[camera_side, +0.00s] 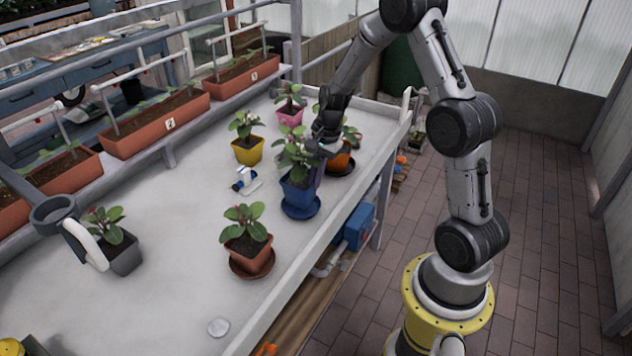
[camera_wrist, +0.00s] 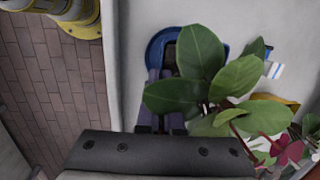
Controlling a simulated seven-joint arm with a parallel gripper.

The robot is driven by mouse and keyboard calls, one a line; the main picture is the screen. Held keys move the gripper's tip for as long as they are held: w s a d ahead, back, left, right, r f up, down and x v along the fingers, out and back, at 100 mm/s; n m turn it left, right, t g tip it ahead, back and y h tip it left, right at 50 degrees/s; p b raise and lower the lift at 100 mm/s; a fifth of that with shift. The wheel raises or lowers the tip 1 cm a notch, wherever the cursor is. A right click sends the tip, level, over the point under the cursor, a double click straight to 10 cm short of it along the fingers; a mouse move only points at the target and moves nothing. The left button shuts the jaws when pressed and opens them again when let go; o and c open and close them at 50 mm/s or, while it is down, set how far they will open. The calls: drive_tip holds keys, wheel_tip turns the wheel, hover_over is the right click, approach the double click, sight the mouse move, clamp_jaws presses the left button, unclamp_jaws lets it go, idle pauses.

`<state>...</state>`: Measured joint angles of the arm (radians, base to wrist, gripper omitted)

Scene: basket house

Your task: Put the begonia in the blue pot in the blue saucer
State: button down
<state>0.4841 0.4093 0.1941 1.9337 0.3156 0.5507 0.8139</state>
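The begonia in the blue pot (camera_side: 298,192) stands upright over the blue saucer (camera_side: 301,209) near the table's right edge. The pot appears to be in the saucer, but I cannot tell whether its base touches it. In the wrist view, the begonia's green leaves (camera_wrist: 200,75) cover most of the pot, and the blue saucer (camera_wrist: 157,47) shows behind them. My gripper (camera_side: 318,152) is low at the pot's far right side, close against the plant. Leaves and the dark gripper body hide much of the fingers, so their grip on the pot is unclear.
An orange pot (camera_side: 339,162) stands just behind my gripper. A yellow pot (camera_side: 247,152) and pink pot (camera_side: 290,118) are farther back. A terracotta pot (camera_side: 248,247) is in front, a grey pot (camera_side: 124,257) at left. A small blue-and-white object (camera_side: 244,181) lies nearby.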

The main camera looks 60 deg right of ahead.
drive_tip(key=shift+f, duration=0.7)
drive_tip(key=shift+f, duration=0.4)
drive_tip(key=shift+f, duration=0.2)
drive_tip(key=c, duration=1.1)
unclamp_jaws()
drive_tip(key=shift+r, duration=0.1)
